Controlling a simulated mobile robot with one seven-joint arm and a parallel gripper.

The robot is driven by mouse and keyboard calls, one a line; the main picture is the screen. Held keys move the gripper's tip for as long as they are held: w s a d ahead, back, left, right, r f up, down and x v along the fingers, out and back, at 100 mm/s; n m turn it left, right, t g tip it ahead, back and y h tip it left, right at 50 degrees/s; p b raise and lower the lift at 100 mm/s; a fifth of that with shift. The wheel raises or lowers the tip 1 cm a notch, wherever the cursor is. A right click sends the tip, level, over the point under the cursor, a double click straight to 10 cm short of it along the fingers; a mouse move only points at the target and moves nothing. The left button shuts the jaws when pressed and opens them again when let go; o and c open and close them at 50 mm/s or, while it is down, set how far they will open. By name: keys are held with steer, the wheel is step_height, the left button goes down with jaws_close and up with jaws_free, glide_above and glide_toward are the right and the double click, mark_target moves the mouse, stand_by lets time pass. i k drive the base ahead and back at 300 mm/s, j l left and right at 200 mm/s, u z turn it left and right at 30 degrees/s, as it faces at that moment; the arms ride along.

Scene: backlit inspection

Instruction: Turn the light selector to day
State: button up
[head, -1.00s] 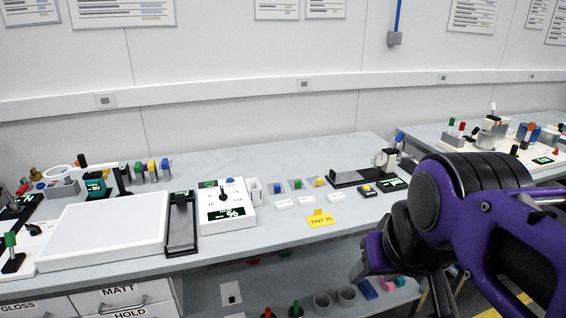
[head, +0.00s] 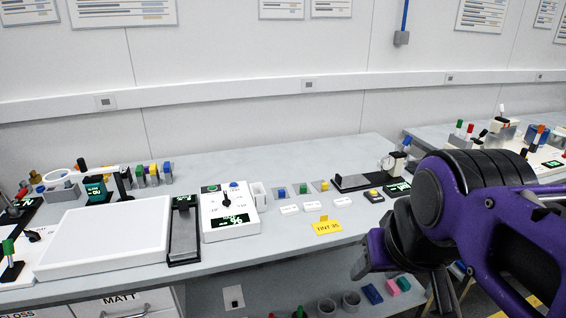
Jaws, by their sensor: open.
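A white control box (head: 229,212) stands on the bench left of the middle. On it are a black rotary knob (head: 226,201) with an upright pointer, a green button, a blue button and a lit green-on-black display (head: 230,220). Small labels surround the knob but are too small to read, so I cannot tell which setting reads day. My gripper (head: 400,262) is at the lower right, in front of the bench and well to the right of the box. It is open, with nothing seen in it; its fingertips are partly hidden by my own purple and black arm.
A large white panel (head: 108,236) and a black slider unit (head: 185,230) lie left of the box. Several small coloured blocks, white tags and a yellow card (head: 327,228) lie to its right. A dial gauge stand (head: 392,163) stands further right. The bench's front strip is mostly clear.

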mark_target(34, 236)
steer(key=u, duration=1.7)
steer(key=i+j+z, duration=0.2)
steer(key=z, duration=0.2)
steer(key=i+j+z, duration=0.15)
steer(key=j+z, duration=0.2)
steer(key=i+j+z, duration=0.15)
steer(key=j, duration=0.2)
steer(key=i+j+z, duration=0.15)
steer(key=j, duration=0.2)
steer(key=i+j, duration=0.1)
steer(key=j, duration=0.3)
steer(key=i+j+z, duration=0.1)
steer(key=j, duration=0.3)
steer(key=i+j, duration=0.1)
steer(key=j, duration=0.3)
steer(key=i+j, duration=0.1)
steer(key=j, duration=0.3)
steer(key=z, duration=0.05)
